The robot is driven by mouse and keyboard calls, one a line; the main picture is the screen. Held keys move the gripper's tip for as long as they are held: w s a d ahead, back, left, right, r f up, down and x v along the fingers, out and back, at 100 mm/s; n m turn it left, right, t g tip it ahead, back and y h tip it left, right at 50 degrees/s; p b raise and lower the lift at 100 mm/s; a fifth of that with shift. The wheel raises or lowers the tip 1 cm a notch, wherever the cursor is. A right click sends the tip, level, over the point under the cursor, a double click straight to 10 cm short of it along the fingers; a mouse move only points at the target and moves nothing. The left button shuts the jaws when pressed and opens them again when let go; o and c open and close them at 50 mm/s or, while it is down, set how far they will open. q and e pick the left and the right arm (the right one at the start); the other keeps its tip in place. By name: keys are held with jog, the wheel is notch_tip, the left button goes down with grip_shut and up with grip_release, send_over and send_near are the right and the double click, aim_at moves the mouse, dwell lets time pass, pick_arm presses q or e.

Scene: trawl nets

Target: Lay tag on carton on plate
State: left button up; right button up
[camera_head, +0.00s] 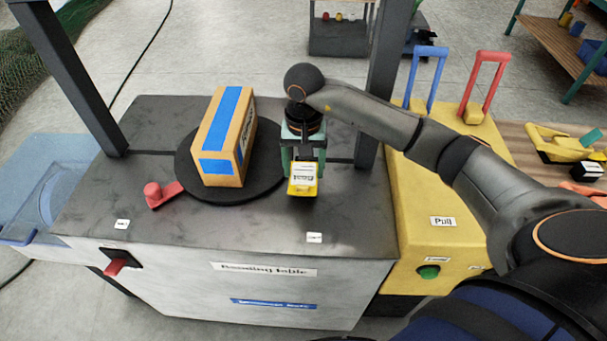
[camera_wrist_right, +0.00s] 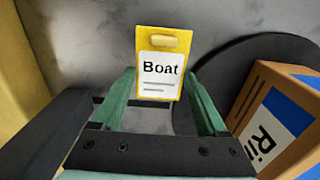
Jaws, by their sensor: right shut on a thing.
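The yellow tag (camera_head: 303,187) has a white label and hangs at the front of my right gripper (camera_head: 303,160). In the right wrist view the tag (camera_wrist_right: 158,63) reads "Boat" and sits between the green fingers of the gripper (camera_wrist_right: 160,88), which is shut on it. The carton (camera_head: 226,136) is a brown box with blue tape, lying on the round black plate (camera_head: 270,186). The carton (camera_wrist_right: 280,118) also shows at the right of the wrist view, apart from the tag. In the head view the tag is right of the carton, near the plate's right edge. My left gripper is out of view.
A red handle (camera_head: 160,193) sticks out left of the plate. Dark posts (camera_head: 378,80) rise at both sides. A yellow cabinet (camera_head: 420,200) with blue and red levers stands to the right.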

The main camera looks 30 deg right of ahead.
aim_at(303, 174)
notch_tip(303, 174, down, 3)
jog(key=shift+f, duration=0.1)
jog(key=shift+f+b, duration=0.3)
jog(key=shift+f, duration=0.1)
jog(key=o, duration=1)
jog(key=shift+r, duration=0.1)
jog(key=shift+c, duration=0.2)
jog(key=shift+o, duration=0.5)
jog(key=shift+s, duration=0.1)
jog(key=shift+f, duration=0.2)
jog(key=shift+r, duration=0.1)
